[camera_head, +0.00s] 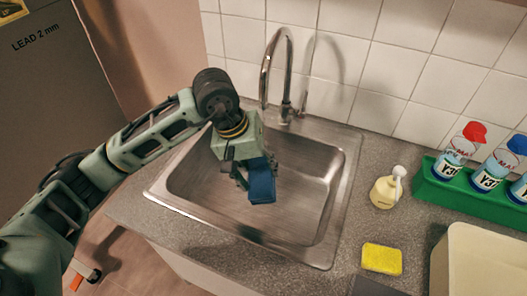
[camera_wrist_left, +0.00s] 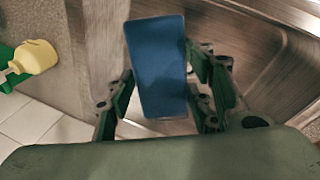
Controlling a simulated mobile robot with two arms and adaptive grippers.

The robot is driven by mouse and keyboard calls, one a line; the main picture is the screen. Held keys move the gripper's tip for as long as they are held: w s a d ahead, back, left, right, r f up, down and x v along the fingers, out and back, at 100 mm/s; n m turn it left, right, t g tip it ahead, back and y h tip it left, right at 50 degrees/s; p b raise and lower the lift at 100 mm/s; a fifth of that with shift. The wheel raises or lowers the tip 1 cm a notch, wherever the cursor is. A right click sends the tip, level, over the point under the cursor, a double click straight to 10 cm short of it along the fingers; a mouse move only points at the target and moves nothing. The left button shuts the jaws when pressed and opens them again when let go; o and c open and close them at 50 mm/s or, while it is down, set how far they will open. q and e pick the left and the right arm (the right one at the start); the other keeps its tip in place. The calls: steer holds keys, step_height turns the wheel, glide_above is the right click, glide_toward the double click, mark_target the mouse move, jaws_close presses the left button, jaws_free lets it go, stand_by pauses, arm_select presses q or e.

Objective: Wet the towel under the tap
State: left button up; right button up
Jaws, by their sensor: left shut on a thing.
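A folded blue towel (camera_head: 262,184) is held over the steel sink basin (camera_head: 315,190). My left gripper (camera_head: 250,176) is shut on it, and the towel hangs from the fingers. In the left wrist view the towel (camera_wrist_left: 158,65) sits between the two sets of fingers (camera_wrist_left: 165,100). The curved chrome tap (camera_head: 287,70) stands at the back of the sink, behind and to the right of the gripper. The towel is apart from the tap. No water stream shows. My right gripper is not in view.
A cream soap bottle (camera_head: 384,192) and a yellow sponge (camera_head: 381,259) are on the counter right of the sink. A green rack (camera_head: 440,188) holds several bottles further right. A cream box (camera_head: 485,262) is at the lower right. A tiled wall (camera_head: 350,50) stands behind.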

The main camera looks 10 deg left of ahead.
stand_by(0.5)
arm_select(q)
steer(key=shift+s+d+r, duration=0.2)
steer(key=shift+s+r, duration=0.8)
steer(key=shift+s, duration=0.25)
steer(key=shift+s+d+r, duration=0.2)
steer(key=shift+s+r, duration=0.8)
steer(key=shift+s, duration=0.25)
